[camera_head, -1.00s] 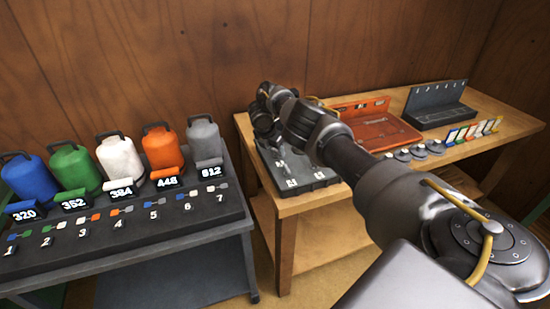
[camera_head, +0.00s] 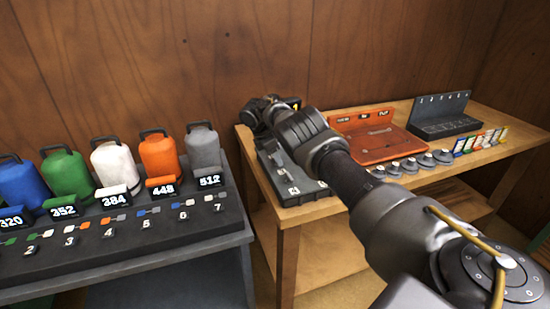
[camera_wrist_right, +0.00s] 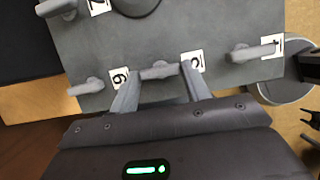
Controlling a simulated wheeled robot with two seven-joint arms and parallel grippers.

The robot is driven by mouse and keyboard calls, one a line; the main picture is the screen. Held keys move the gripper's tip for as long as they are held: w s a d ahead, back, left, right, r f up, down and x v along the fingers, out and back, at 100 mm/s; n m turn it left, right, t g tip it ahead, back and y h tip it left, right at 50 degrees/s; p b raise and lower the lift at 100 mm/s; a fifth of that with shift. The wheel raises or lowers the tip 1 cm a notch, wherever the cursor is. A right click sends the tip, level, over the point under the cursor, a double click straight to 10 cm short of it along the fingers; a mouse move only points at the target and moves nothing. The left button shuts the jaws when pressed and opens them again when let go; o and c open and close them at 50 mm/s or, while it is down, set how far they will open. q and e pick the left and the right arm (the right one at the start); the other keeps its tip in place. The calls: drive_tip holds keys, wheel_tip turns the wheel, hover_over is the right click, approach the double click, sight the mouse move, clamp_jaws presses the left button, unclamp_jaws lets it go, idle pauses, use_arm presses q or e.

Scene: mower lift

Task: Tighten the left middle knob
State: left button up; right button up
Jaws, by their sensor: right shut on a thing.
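A dark grey panel (camera_head: 310,189) with small lever-like knobs and white number labels lies at the left end of the wooden table. In the right wrist view the panel (camera_wrist_right: 215,25) fills the upper part. My right gripper (camera_wrist_right: 160,76) has its fingers at both ends of the middle knob (camera_wrist_right: 158,70) of a row, beside the label 5, and is shut on it. The knob (camera_wrist_right: 85,87) beside label 6 and the knob (camera_wrist_right: 255,51) beside label 4 sit on either side. In the head view my right arm hides part of the panel. My left gripper is not in view.
An orange tray (camera_head: 385,146) and a black rack (camera_head: 440,128) stand farther right on the table. Several round grey discs (camera_head: 410,165) line its front. A dark stand (camera_head: 150,240) with coloured canisters and numbered tags is at the left. A wooden wall closes the back.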

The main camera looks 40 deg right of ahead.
drive_tip(key=shift+r, duration=0.1)
drive_tip(key=o, duration=1)
drive_tip(key=b+v, duration=0.1)
drive_tip(key=v, duration=0.9)
drive_tip(key=shift+a+r+b, duration=0.15)
drive_tip(key=shift+r+b, duration=0.15)
drive_tip(key=shift+r, duration=0.1)
drive_tip(key=shift+w+f, duration=0.1)
